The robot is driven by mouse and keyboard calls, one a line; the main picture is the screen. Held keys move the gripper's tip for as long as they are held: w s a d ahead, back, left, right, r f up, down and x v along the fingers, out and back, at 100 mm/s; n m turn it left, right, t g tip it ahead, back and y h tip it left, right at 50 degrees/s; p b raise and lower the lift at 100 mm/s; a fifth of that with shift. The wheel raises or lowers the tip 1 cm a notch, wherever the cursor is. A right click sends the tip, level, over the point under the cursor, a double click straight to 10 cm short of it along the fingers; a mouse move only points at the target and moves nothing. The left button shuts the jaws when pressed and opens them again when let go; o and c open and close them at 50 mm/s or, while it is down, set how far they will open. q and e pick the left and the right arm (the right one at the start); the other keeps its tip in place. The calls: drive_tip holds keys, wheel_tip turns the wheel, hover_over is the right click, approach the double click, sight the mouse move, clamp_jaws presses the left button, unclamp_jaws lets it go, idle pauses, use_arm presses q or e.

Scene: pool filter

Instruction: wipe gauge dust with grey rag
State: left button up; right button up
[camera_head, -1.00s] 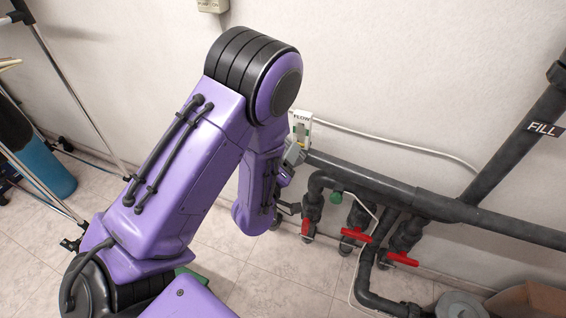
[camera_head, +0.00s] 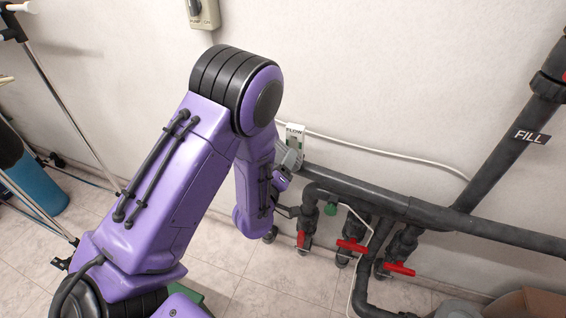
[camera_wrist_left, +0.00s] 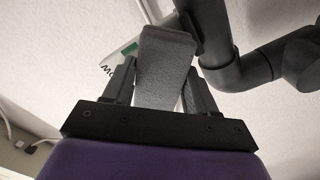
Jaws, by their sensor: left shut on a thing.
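My left gripper (camera_wrist_left: 160,88) is shut on the grey rag (camera_wrist_left: 162,70), a folded grey pad that stands out between the two fingers in the left wrist view. In the head view my left arm hides most of the gripper, and a grey piece (camera_head: 291,160) shows beside the gauge. The flow gauge (camera_head: 295,138) is a pale upright box with a "FLOW" label, at the left end of the dark pipe. Part of it also shows behind the rag in the left wrist view (camera_wrist_left: 118,64). I cannot tell whether the rag touches it. Dust is not discernible. My right gripper is out of view.
Dark pipes (camera_head: 380,198) with several red valve handles (camera_head: 353,246) run along the wall right of my arm. A pipe marked "FILL" (camera_head: 532,136) rises at right. A blue cylinder (camera_head: 38,186) and metal poles stand at left. Some tiled floor is clear.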

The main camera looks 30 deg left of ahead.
sight(299, 163)
use_arm(q)
drive_tip(key=shift+x, duration=0.85)
drive_tip(key=shift+w+d, duration=0.2)
drive_tip(key=shift+d, duration=0.8)
drive_tip(key=shift+w+d, duration=0.15)
drive_tip(key=shift+d, duration=0.85)
drive_tip(key=shift+s+a, duration=0.25)
drive_tip(key=shift+a, duration=0.75)
drive_tip(key=shift+s+a, duration=0.25)
drive_tip(key=shift+a, duration=0.75)
drive_tip(key=shift+w+r+p, duration=0.15)
drive_tip(key=shift+r+p, duration=0.6)
drive_tip(key=shift+p, duration=0.05)
drive_tip(key=shift+w+d, duration=0.25)
drive_tip(key=shift+d, duration=0.7)
drive_tip(key=shift+w+d, duration=0.25)
drive_tip(key=shift+d, duration=0.75)
drive_tip(key=shift+s+a+f, duration=0.1)
drive_tip(key=shift+s+a, duration=0.15)
drive_tip(key=shift+a, duration=0.75)
drive_tip(key=shift+s+a, duration=0.3)
drive_tip(key=shift+a, duration=0.7)
drive_tip(key=shift+s, duration=0.1)
